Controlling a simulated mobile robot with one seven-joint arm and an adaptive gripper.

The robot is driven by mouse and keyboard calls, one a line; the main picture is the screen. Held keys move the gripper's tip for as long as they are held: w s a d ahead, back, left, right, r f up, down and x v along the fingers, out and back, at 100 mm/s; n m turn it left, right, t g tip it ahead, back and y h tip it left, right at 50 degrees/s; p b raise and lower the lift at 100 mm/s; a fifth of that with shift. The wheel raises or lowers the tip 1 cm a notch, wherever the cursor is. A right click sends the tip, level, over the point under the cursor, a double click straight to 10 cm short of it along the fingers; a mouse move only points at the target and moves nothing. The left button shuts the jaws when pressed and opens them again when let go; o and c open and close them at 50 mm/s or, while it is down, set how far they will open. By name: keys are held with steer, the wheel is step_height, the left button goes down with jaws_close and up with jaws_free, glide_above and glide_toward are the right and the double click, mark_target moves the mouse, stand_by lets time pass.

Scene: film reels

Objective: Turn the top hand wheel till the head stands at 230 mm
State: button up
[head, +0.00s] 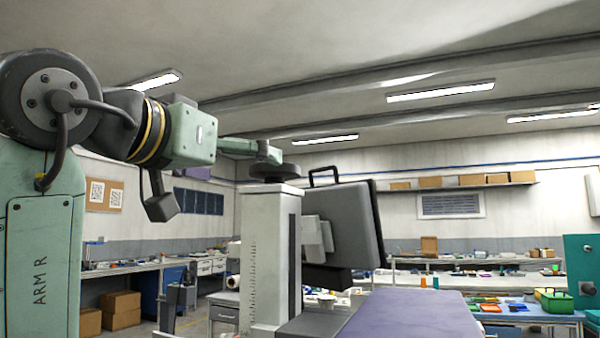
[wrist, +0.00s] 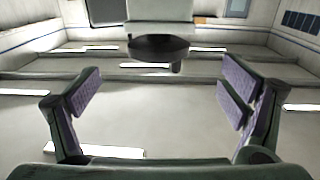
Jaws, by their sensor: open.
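The hand wheel (head: 275,172) is a dark, flat disc on top of a pale upright column (head: 258,235). The head (head: 345,225), a dark boxy unit with a handle, sits right of the column. The scale marks (head: 253,262) are too small to read.
A purple-topped surface (head: 405,315) lies in front of the head. Benches with trays and small parts line the walls, with a green crate (head: 556,301) at right. Cardboard boxes (head: 121,308) stand on the floor at left.

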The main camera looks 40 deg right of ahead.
mark_target(261, 167)
steer(key=p+x, duration=0.3)
steer(key=x, duration=0.6)
steer(key=shift+s+r, duration=0.1)
steer(key=shift+r, duration=0.05)
steer(key=shift+p+x, duration=0.3)
steer(key=shift+x, duration=0.5)
steer(key=shift+c, duration=0.2)
steer(key=c, duration=1.1)
